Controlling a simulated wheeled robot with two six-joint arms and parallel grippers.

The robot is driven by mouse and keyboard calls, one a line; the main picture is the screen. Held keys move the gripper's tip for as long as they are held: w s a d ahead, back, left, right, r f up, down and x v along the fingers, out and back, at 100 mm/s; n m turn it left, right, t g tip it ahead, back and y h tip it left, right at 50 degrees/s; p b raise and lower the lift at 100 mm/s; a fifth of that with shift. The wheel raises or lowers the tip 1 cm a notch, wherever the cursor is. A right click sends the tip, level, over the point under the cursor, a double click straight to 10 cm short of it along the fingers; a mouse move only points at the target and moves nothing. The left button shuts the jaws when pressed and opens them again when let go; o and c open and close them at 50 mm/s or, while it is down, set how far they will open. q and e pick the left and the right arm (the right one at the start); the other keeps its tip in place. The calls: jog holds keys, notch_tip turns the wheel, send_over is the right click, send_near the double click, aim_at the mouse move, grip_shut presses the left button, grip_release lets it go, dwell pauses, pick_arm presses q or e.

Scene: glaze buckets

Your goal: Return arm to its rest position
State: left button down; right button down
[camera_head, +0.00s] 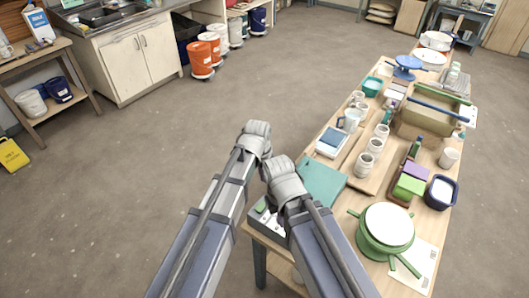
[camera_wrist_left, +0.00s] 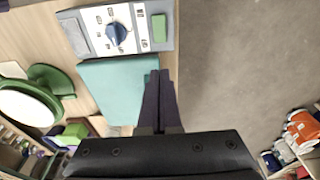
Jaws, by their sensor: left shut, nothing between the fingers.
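My left gripper (camera_wrist_left: 158,98) shows in the left wrist view, its dark fingers together and empty. Its tips are in front of the edge of the teal board (camera_wrist_left: 118,85), near the grey control box (camera_wrist_left: 118,30) with a blue knob and green button; I cannot tell the height. In the head view my two arms come up from the bottom edge, the left one (camera_head: 256,140) over the floor, the right one (camera_head: 284,180) across the table's near left corner. Neither gripper's fingers can be made out there, and the right gripper is not visible.
Orange buckets (camera_head: 201,58) stand by the white cabinet (camera_head: 136,58). The floor left of the table is clear.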

pick_arm(q)
jog(key=s+a+f+n+y+b, duration=0.1)
jog(key=s+a+f+b, duration=0.1)
jog(key=s, duration=0.6)
jog(key=s+a+f+n+g+y+b, duration=0.1)
jog(key=s+a+f+n+b, duration=0.1)
jog(key=s, duration=0.6)
notch_tip(320, 180, down, 2)
jog(key=a+b, duration=0.1)
jog(key=a, duration=0.1)
jog(key=shift+s+a+f+g+b, duration=0.15)
jog(key=shift+s+a+g+b, duration=0.15)
jog(key=shift+a, duration=0.05)
